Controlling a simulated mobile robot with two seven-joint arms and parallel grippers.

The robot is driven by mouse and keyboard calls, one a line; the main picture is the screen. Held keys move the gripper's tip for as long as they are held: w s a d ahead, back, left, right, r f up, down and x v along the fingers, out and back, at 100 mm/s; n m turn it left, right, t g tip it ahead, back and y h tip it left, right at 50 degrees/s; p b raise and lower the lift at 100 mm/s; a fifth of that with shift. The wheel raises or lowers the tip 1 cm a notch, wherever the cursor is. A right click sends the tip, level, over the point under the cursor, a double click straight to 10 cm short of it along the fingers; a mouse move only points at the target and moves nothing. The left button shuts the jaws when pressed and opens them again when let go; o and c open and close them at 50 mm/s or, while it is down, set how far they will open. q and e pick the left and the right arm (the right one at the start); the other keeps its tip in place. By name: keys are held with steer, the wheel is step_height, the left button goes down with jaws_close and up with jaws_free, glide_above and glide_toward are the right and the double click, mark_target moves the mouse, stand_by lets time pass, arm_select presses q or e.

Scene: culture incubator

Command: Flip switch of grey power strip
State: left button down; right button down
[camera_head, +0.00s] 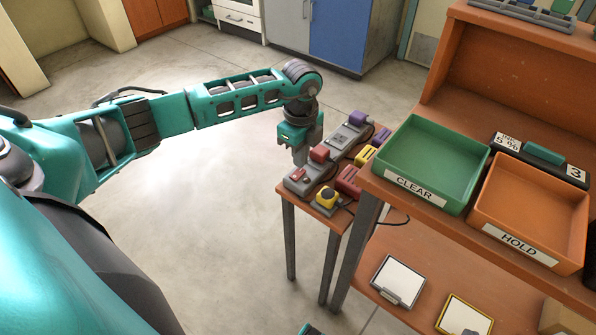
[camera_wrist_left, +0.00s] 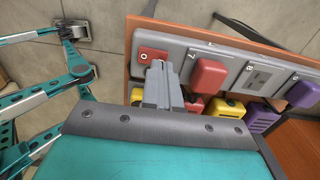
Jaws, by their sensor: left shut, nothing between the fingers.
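The grey power strip (camera_head: 311,172) lies along a small wooden side table. Its red switch (camera_head: 298,175) is at the near end. The switch also shows in the left wrist view (camera_wrist_left: 152,54), with a red plug (camera_wrist_left: 208,76) and a purple plug (camera_wrist_left: 303,93) further along the strip. My left gripper (camera_head: 301,156) is shut and empty, pointing down at the switch end. In the left wrist view its fingertips (camera_wrist_left: 158,68) overlap the lower edge of the switch. I cannot tell whether they touch it. My right gripper is not seen.
Loose red, yellow and purple plugs lie beside the strip, with a yellow one (camera_head: 326,197) at the near corner. A green CLEAR tray (camera_head: 425,199) and an orange HOLD tray (camera_head: 520,247) stand on the higher bench at right. Open floor lies left of the table.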

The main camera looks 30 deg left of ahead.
mark_target(300, 170)
arm_select(q)
steer(key=shift+f+b, duration=0.65)
steer(key=shift+f, duration=0.45)
stand_by(0.6)
steer(key=shift+r, duration=0.25)
steer(key=shift+r+p, duration=0.8)
steer(key=shift+p, duration=0.25)
steer(key=shift+r+p, duration=1)
step_height(300, 170, up, 3)
steer(key=p, duration=0.3)
